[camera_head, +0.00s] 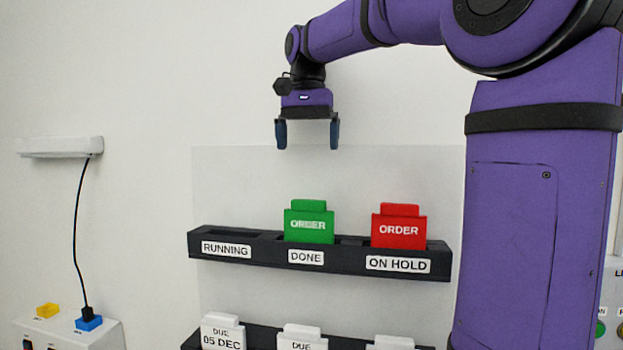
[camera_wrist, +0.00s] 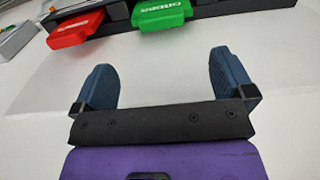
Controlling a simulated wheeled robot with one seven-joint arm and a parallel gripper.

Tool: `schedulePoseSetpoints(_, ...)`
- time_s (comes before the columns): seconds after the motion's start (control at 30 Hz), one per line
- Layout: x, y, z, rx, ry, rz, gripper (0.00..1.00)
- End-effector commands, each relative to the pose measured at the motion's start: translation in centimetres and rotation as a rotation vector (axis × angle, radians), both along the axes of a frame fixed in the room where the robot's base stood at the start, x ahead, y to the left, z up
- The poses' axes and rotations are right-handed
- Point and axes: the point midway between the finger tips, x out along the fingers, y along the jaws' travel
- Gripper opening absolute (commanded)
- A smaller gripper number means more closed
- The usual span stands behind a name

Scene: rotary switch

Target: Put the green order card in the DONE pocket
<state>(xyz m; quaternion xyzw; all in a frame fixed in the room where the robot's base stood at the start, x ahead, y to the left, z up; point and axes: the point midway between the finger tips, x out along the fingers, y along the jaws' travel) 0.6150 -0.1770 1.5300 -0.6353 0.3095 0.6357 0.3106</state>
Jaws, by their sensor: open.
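The green order card (camera_head: 309,222) stands upright in the rack (camera_head: 320,259), in the slot above the DONE label (camera_head: 306,257). It also shows in the wrist view (camera_wrist: 162,13), beyond my fingertips and apart from them. My gripper (camera_head: 307,147) is open and empty, above the green card with clear air between. In the wrist view its two blue fingers (camera_wrist: 163,75) are spread with nothing between them. A red order card (camera_head: 399,227) stands in the slot above the ON HOLD label (camera_head: 398,265). The slot above the RUNNING label (camera_head: 226,249) looks empty.
A lower rack (camera_head: 260,337) holds several white DUE cards (camera_head: 223,331). The wall around my gripper is clear.

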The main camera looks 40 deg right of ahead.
Motion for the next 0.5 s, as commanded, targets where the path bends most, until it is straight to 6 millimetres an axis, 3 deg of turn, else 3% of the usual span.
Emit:
schedulePoseSetpoints(0.17, -0.3, 0.2, -0.1, 0.0, -0.006, 0.013, 1.0)
schedulePoseSetpoints(0.27, -1.5, 1.0, -0.9, -0.001, -0.034, 0.068, 1.0)
schedulePoseSetpoints(0.5, -7.5, 5.0, -6.5, -0.033, -0.179, 0.358, 1.0)
